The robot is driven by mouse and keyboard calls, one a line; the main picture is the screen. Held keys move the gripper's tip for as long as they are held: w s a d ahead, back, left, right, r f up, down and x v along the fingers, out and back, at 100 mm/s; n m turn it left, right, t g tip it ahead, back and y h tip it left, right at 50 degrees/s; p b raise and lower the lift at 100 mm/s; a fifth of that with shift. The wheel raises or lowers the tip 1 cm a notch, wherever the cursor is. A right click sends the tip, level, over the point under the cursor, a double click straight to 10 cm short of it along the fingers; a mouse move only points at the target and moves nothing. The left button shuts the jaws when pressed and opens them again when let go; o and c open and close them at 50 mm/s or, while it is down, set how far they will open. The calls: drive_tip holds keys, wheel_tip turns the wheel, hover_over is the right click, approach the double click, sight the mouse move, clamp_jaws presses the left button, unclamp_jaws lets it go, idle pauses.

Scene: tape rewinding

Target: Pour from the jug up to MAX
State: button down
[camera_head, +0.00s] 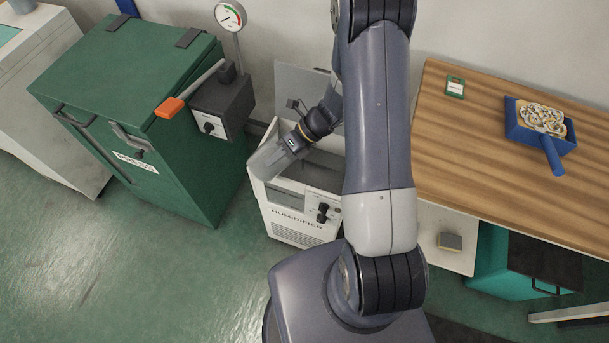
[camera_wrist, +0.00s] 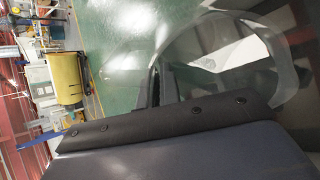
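The grey translucent jug (camera_head: 269,160) is tilted in the head view, its outer end over the left side of the white humidifier (camera_head: 291,228). My gripper (camera_head: 292,143) is shut on the jug at its upper right end; the exact grip is too small to tell. The humidifier's top is open, with a raised panel (camera_head: 296,88) behind it. In the wrist view the clear jug (camera_wrist: 205,95) fills the right side, beside my dark gripper (camera_wrist: 160,85). I cannot make out a MAX mark, the water level or any stream.
A green press cabinet (camera_head: 145,150) with an orange-tipped lever (camera_head: 169,107) stands close on the left. A wooden table (camera_head: 480,135) on the right carries a blue dustpan-like tray (camera_head: 556,155) of rings. Green floor (camera_head: 130,270) is clear at the front left.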

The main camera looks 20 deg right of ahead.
drive_tip(key=shift+s+f, duration=0.1)
drive_tip(key=shift+d+r+y, duration=0.2)
drive_tip(key=shift+r+y, duration=0.1)
drive_tip(key=shift+y, duration=0.1)
drive_tip(key=shift+r, duration=0.1)
drive_tip(key=shift+d, duration=0.1)
idle(0.4)
drive_tip(key=shift+w+d+r+y, duration=0.1)
drive_tip(key=shift+w+r+y, duration=0.1)
drive_tip(key=shift+r+y, duration=0.15)
drive_tip(key=shift+s, duration=0.1)
idle(0.4)
drive_tip(key=shift+d+r+g+y, duration=0.2)
drive_tip(key=shift+r+g+y, duration=0.1)
drive_tip(key=shift+y, duration=0.15)
